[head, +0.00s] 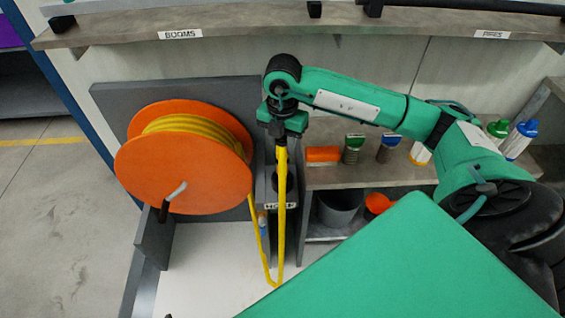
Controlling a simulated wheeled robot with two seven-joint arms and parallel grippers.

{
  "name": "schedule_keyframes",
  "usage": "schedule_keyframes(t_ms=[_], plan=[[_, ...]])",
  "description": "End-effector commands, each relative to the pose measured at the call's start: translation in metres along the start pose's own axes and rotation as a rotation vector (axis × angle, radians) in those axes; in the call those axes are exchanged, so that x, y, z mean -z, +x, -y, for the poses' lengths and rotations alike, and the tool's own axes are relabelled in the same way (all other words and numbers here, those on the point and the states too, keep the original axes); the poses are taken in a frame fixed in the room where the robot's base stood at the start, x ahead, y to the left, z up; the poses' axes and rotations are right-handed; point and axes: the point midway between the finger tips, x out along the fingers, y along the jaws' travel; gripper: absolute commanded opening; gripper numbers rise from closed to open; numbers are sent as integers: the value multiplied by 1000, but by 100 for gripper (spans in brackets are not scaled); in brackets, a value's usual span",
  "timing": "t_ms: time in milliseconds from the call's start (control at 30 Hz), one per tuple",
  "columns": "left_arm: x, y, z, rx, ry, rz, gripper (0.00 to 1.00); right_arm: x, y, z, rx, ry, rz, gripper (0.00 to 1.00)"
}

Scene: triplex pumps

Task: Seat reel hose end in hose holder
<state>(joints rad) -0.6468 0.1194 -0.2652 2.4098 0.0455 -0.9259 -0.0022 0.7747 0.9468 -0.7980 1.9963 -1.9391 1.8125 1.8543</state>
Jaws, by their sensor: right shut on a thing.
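My right gripper (281,132) points down and is shut on the upper end of the yellow hose (281,190). The hose hangs from it, loops near the white floor panel and runs back up to the orange reel (182,158) at the left. The dark hose holder (268,188), with a label that seems to read HOSES, stands behind the hanging hose, below my gripper. The hose covers part of it. The hose end is hidden by the fingers, and I cannot tell whether it touches the holder. My left gripper is not in view.
A shelf (338,176) right of the holder carries an orange roll (322,154) and several bottles or canisters. A grey bin (340,208) stands beneath. The reel's crank (173,197) sticks out in front. A shelf labelled BOOMS and PIPES (340,20) runs overhead.

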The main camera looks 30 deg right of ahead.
Motion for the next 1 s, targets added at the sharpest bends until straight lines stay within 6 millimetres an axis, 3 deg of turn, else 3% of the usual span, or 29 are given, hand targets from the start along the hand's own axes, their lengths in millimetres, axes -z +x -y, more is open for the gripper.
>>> schedule_keyframes(t_ms=[33,433,867,900,1000], plan=[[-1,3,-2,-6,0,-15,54,0,11,0,3,0,0,0],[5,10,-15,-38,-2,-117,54,0,58,0,1,-2,0,0],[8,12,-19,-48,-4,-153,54,0,66,0,-1,-3,1,0],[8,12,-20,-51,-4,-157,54,0,66,0,0,-3,1,32],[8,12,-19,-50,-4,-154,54,0,66,0,0,-3,1,50]])
